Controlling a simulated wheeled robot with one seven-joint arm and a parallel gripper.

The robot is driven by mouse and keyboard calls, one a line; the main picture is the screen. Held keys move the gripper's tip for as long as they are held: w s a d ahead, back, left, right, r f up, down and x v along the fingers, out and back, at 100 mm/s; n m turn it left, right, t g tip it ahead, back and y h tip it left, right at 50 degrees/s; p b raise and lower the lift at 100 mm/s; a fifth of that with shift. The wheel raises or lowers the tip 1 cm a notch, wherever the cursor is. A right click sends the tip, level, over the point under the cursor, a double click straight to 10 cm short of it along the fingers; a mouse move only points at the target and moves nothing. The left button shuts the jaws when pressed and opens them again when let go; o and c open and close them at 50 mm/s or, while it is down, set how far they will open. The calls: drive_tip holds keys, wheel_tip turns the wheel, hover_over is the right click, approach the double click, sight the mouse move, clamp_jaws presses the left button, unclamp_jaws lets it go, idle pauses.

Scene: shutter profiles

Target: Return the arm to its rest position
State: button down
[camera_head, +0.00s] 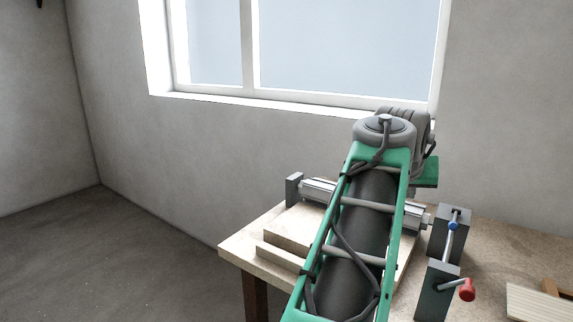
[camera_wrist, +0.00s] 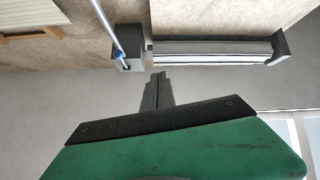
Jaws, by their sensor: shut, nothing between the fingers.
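My arm (camera_head: 351,230) reaches up from the bottom of the head view across the workbench, its green frame tilted toward the window. Its wrist end is at the top, and my gripper's fingers are hidden in this view. In the wrist view my gripper (camera_wrist: 157,88) shows as two dark fingers closed together, with nothing between them. The fingertips point toward the bench edge and appear just short of the silvery shutter profiles (camera_wrist: 212,50). The profiles also show partly behind my arm in the head view (camera_head: 319,189), beside a dark end block (camera_head: 293,189).
The wooden workbench (camera_head: 236,247) carries a dark clamp (camera_head: 437,285) with a red-knobbed handle (camera_head: 467,290) and a blue-tipped rod (camera_head: 454,224). A slatted wooden piece (camera_head: 535,303) lies at right. A window (camera_head: 340,45) is behind. Floor (camera_head: 130,265) at left is clear.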

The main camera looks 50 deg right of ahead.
drive_tip(key=w+a+f+n+t+y+p, duration=0.2)
drive_tip(key=w+a+f+n+p, duration=0.15)
drive_tip(key=w+a, duration=0.7)
drive_tip(key=w+a+f+n+t+y+p, duration=0.1)
drive_tip(key=w+a+f+n+y+p, duration=0.25)
drive_tip(key=w+a, duration=0.75)
drive_tip(key=s+a+f+n+y+p, duration=0.1)
drive_tip(key=a+f+n, duration=0.1)
drive_tip(key=a, duration=0.7)
drive_tip(key=s+a+f+n+g+y+p, duration=0.1)
drive_tip(key=a+f, duration=0.3)
drive_tip(key=a, duration=0.5)
drive_tip(key=s+a+f+n+y+p, duration=0.1)
drive_tip(key=s+a+f+n+p, duration=0.2)
drive_tip(key=a, duration=0.6)
drive_tip(key=shift+a+f+n+y, duration=0.15)
drive_tip(key=shift+f+n+y, duration=0.25)
drive_tip(key=shift+n, duration=0.1)
